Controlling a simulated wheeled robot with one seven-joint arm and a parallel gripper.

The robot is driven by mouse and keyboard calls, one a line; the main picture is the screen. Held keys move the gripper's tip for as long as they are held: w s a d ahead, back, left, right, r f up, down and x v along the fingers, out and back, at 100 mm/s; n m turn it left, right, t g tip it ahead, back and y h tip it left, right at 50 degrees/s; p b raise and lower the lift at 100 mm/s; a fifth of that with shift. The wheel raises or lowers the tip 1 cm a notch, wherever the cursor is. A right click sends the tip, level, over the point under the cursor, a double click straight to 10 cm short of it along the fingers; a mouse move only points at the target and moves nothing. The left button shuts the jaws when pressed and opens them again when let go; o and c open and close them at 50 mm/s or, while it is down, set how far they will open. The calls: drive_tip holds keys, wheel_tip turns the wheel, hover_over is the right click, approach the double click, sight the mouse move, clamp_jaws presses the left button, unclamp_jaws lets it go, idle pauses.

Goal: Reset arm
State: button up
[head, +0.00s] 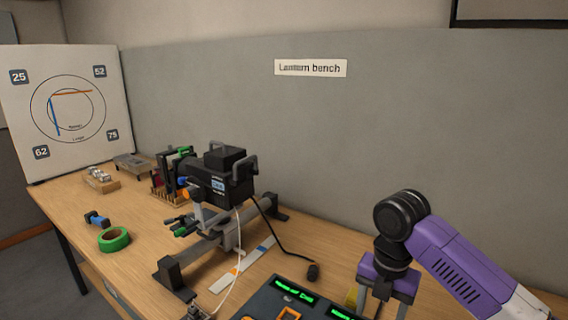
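My arm comes in from the lower right, with purple and black links. My gripper (383,302) points down over the near right part of the bench. Its two grey fingers are spread apart, and I see nothing held between them. The fingertips run to the bottom edge of the picture. The gripper is just right of a dark console (298,306) with green lit displays and an orange-framed control. The console's lower part is cut off by the picture's edge.
A black lantern (218,180) stands on a grey rail stand on the wooden bench (135,207). A green tape roll (114,240) and a small blue-black part (97,219) lie at left. A black cable (287,245) ends near the console. A white chart board (68,110) stands behind at left.

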drive_tip(key=w, duration=0.1)
drive_tip(key=w+a+m+t, duration=0.1)
drive_tip(key=w+m, duration=0.1)
drive_tip(key=shift+w+a+r+t+y, duration=0.2)
drive_tip(key=shift+w+a+t+y, duration=0.1)
drive_tip(key=shift+w+a+y, duration=0.1)
drive_tip(key=w+a+r+m+t+y, duration=0.3)
drive_tip(key=w+a+r+m+t, duration=0.2)
drive_tip(key=w+a, duration=0.15)
drive_tip(key=s+a+r+m+t+y, duration=0.35)
drive_tip(key=a+r+m+t, duration=0.25)
drive_tip(key=a+m+t, duration=0.25)
drive_tip(key=s+d+f+m+h, duration=0.2)
drive_tip(key=s+d+f+m, duration=0.2)
drive_tip(key=s, duration=1.2)
drive_tip(key=s+d+f+m+h, duration=0.3)
drive_tip(key=s+d+f+m, duration=0.2)
drive_tip(key=s, duration=1.1)
drive_tip(key=s+d+f+m+h, duration=0.2)
drive_tip(key=s+d, duration=0.6)
drive_tip(key=s, duration=0.8)
wheel_tip(320, 180, down, 2)
drive_tip(key=shift+s+f+m, duration=0.25)
drive_tip(key=shift+m, duration=1)
